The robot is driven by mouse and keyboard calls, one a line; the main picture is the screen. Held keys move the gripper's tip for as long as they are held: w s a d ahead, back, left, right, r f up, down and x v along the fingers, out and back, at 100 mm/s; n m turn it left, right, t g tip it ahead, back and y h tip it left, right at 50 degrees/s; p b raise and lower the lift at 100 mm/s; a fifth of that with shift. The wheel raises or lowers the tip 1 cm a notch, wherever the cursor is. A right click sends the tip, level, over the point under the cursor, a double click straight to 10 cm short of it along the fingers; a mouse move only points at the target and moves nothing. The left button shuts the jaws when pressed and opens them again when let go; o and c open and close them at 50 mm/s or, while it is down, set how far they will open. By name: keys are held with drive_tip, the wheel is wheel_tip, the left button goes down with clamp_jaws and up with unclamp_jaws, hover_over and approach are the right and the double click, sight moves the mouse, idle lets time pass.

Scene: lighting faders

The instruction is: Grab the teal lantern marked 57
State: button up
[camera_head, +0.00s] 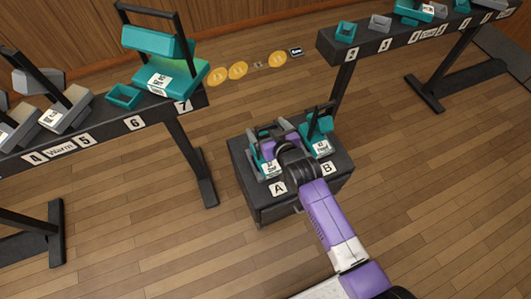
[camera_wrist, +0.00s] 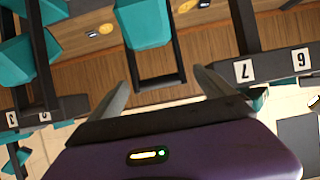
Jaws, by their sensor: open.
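Two teal lanterns stand on a dark box: one lantern (camera_head: 269,167) near mark A and the other lantern (camera_head: 321,145) near mark B. A larger-looking teal lantern (camera_head: 172,77) with a tall dark handle stands by mark 7 on the left bench. Each has a white label, but the numbers are too small to read, so I cannot tell which is 57. My gripper (camera_head: 275,138) is over the box, close to the lantern by A and partly hiding it. In the wrist view my gripper (camera_wrist: 162,78) is open, with a teal lantern (camera_wrist: 145,22) and its dark handle beyond the fingers.
The left bench (camera_head: 135,124) also holds a small teal tray (camera_head: 123,96) and grey lanterns (camera_head: 65,110). The right bench (camera_head: 385,42) carries several teal and grey things. The wooden floor right of the box is clear.

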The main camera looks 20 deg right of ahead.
drive_tip(key=shift+w+f, duration=0.4)
drive_tip(key=shift+w, duration=0.2)
drive_tip(key=shift+c, duration=0.4)
drive_tip(key=c, duration=1.8)
drive_tip(key=shift+w+r, duration=0.1)
drive_tip(key=shift+r, duration=0.15)
clamp_jaws()
